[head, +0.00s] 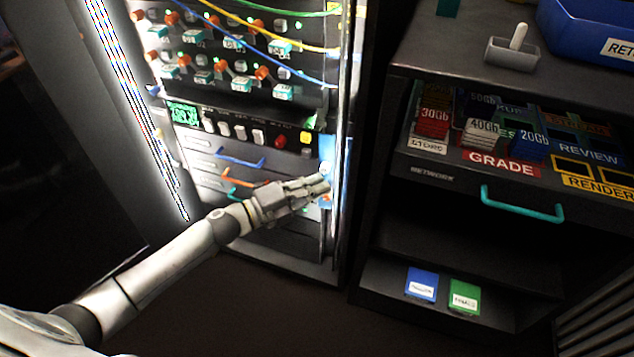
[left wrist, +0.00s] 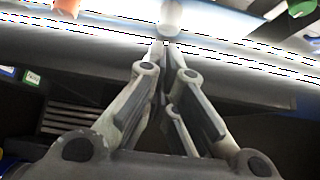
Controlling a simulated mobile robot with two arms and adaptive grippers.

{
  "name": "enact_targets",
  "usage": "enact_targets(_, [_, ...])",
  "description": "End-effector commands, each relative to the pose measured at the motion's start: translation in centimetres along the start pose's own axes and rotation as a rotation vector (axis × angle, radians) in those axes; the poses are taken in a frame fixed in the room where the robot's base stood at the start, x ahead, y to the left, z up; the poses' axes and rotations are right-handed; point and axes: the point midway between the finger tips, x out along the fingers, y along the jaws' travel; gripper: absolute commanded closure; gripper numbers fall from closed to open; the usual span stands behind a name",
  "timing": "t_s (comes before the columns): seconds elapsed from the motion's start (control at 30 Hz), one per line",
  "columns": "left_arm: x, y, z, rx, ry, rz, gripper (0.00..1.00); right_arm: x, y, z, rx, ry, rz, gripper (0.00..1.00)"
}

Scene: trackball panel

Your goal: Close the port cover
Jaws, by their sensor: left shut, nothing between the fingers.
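My left gripper (head: 325,187) reaches in from the left to the lower right edge of the lit server rack (head: 330,90). Its fingers are shut and empty; in the left wrist view the fingertips (left wrist: 165,45) meet just below a pale rounded piece (left wrist: 171,17). In the head view, the fingertips lie in front of a narrow blue panel (head: 327,152) on the rack's right side, partly hiding it. This may be the port cover, but I cannot tell for sure. Whether the fingers touch the panel is unclear. My right gripper is not in view.
Drawers with blue (head: 240,160) and orange handles sit left of the gripper, below a row of buttons (head: 240,131). To the right stands a dark cabinet with a teal-handled drawer (head: 522,207) of labelled cartridges. Dark floor lies in front.

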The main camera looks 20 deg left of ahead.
Motion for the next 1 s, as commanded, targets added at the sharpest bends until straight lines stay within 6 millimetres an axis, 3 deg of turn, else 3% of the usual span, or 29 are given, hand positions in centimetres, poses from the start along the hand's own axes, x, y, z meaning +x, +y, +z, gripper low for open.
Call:
enact_targets(0.2, [0.8, 0.0, 0.8, 0.001, -0.001, 0.000, 1.00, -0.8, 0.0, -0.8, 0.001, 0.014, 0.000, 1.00])
enact_targets(0.57, [0.8, 0.0, 0.9, 0.000, 0.000, 0.000, 1.00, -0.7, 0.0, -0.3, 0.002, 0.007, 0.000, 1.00])
enact_targets(1.0, [1.5, -0.1, 2.8, 0.001, -0.008, -0.001, 1.00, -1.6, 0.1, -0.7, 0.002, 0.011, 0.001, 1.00])
